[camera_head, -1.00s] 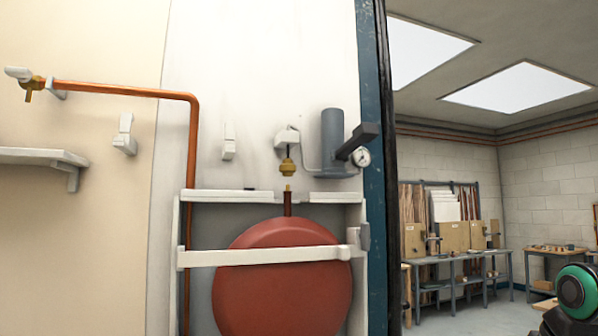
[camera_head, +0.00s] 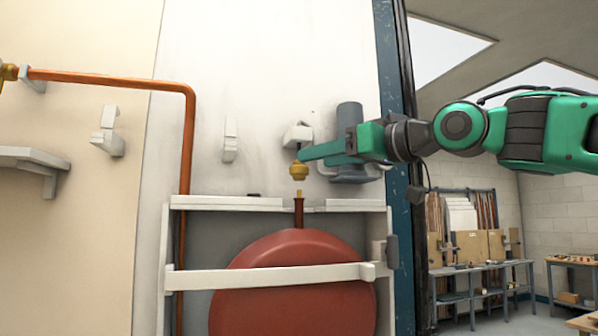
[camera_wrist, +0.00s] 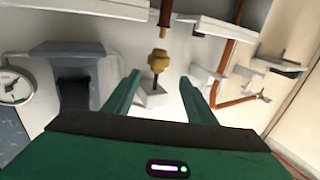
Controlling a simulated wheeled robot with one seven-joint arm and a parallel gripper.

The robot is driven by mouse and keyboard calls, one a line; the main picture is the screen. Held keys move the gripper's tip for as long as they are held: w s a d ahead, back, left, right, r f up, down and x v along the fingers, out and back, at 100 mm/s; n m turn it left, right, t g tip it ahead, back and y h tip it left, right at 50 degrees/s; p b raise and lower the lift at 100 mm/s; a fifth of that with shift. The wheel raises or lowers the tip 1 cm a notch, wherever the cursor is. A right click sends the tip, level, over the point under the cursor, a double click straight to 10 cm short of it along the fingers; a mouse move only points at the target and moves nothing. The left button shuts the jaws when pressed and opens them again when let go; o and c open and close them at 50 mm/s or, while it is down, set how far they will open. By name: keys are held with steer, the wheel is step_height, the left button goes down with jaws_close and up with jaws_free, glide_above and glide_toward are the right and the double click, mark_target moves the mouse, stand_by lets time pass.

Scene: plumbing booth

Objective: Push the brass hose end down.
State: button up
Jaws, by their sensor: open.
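The brass hose end (camera_head: 299,172) hangs upright below a pale wall bracket (camera_head: 297,134). It is just above the short copper pipe (camera_head: 299,213) that rises from the red tank (camera_head: 292,280); a small gap shows between them. My gripper (camera_head: 304,154) reaches in from the right, level with the top of the hose end. In the wrist view, my gripper (camera_wrist: 160,77) is open, with nothing seen between its fingers except the background. There the brass hose end (camera_wrist: 158,59) appears centred, just past the fingertips, with the pipe (camera_wrist: 166,12) beyond it. I cannot tell whether a finger touches it.
A grey-blue cylinder (camera_head: 350,117) stands on the wall behind my gripper. A gauge (camera_wrist: 15,88) shows in the wrist view. A white shelf edge (camera_head: 228,203) and a crossbar (camera_head: 265,278) frame the tank. A blue post (camera_head: 391,60) stands to the right.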

mark_target(299, 178)
steer(key=x, duration=0.8)
steer(key=shift+w+d+f, duration=0.1)
steer(key=shift+w+d, duration=0.2)
steer(key=shift+c, duration=0.2)
jaws_close()
steer(key=shift+d+f, duration=0.1)
steer(key=shift+f, duration=1.5)
steer(key=shift+o, duration=0.2)
jaws_free()
steer(key=shift+w, duration=0.1)
